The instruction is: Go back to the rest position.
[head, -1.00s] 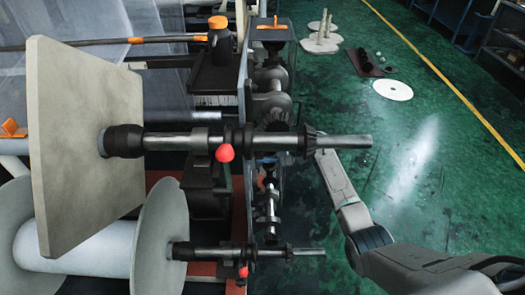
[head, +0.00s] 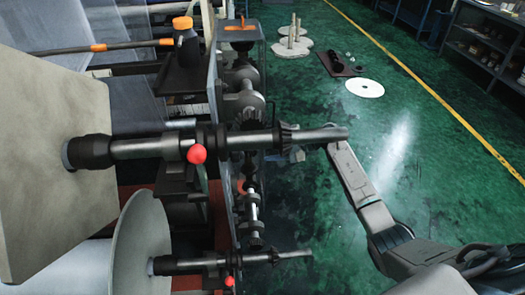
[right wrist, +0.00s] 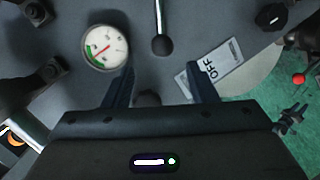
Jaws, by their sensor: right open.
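My right arm (head: 362,195) reaches in from the lower right of the head view. My right gripper (head: 288,154) is partly hidden behind the upper shaft there. In the right wrist view my right gripper (right wrist: 162,82) is open, with two dark fingers apart and nothing held between them. It faces a grey panel (right wrist: 185,20) with a round gauge (right wrist: 104,47), a black-knobbed lever (right wrist: 162,42) and an OFF label (right wrist: 209,69). My left gripper is not in view.
The upper shaft (head: 325,135) and lower shaft (head: 290,254) stick out from the machine near my right arm. A red ball knob (head: 197,154) hangs under the upper shaft. A white disc (head: 365,88) lies on the green floor, which is largely clear at right.

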